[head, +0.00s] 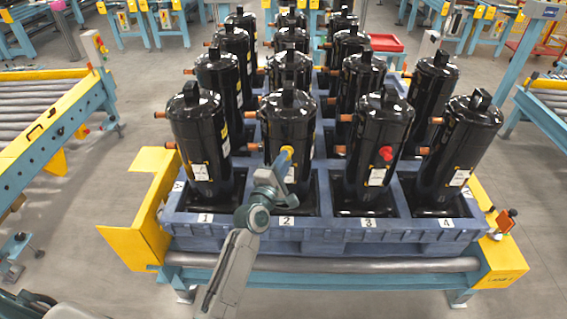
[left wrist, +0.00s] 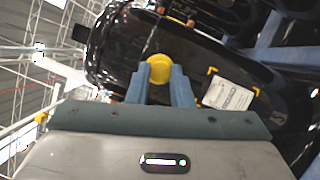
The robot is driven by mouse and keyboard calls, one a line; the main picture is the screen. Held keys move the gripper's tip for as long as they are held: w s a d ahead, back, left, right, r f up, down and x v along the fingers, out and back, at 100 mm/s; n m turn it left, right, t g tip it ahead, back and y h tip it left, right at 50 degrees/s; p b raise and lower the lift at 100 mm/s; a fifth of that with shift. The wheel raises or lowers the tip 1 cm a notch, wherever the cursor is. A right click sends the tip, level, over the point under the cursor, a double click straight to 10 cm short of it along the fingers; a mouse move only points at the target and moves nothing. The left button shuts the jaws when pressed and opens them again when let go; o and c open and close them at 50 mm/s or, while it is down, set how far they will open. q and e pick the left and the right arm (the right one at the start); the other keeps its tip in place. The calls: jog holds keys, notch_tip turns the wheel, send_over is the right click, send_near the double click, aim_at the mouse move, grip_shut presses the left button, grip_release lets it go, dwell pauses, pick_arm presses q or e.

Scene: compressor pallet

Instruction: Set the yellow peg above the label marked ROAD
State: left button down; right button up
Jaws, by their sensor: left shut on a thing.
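My left gripper (head: 284,160) is shut on the yellow peg (head: 289,150), held at the front of the black compressor in bay 2 (head: 286,125). In the left wrist view the yellow peg (left wrist: 158,68) sits between the two blue fingers of the left gripper (left wrist: 160,80), against the dark compressor body. I cannot tell whether the peg is seated in the compressor. A white label (left wrist: 230,94) with yellow corner marks lies beside it; it also shows in the head view (head: 291,175), partly behind the gripper. Its word is too small to read surely. My right gripper is not in view.
Several black compressors stand in rows in a blue pallet (head: 330,228) numbered 1 to 4 in front. The bay 3 compressor (head: 374,125) carries a red plug (head: 386,153) above its label. Copper stubs stick out leftward. Yellow guards (head: 130,245) flank the pallet.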

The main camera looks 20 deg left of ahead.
pick_arm(q)
jog(key=shift+w+a, duration=0.2)
jog(key=shift+w, duration=0.35)
dwell(0.4)
jog(key=c, duration=1.2)
grip_release()
jog(key=shift+s, duration=0.1)
